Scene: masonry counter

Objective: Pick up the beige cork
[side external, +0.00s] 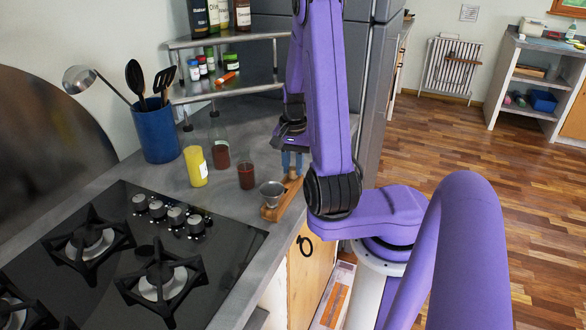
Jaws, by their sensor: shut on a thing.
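My gripper (292,163) points down over the right part of the counter, its two blue fingers close together. It is shut on a small beige thing, which appears to be the beige cork (292,173), at the fingertips. The cork is tiny here and partly covered by the fingers. It is just above or touching the far end of a narrow wooden board (284,202); I cannot tell which.
A metal cup (271,194) sits at the board's near end. Left of it stand a dark red jar (246,176), another jar (220,155) and a yellow container (196,167). A blue utensil pot (155,132), a shelf (225,88) and a black gas hob (130,260) are further left.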

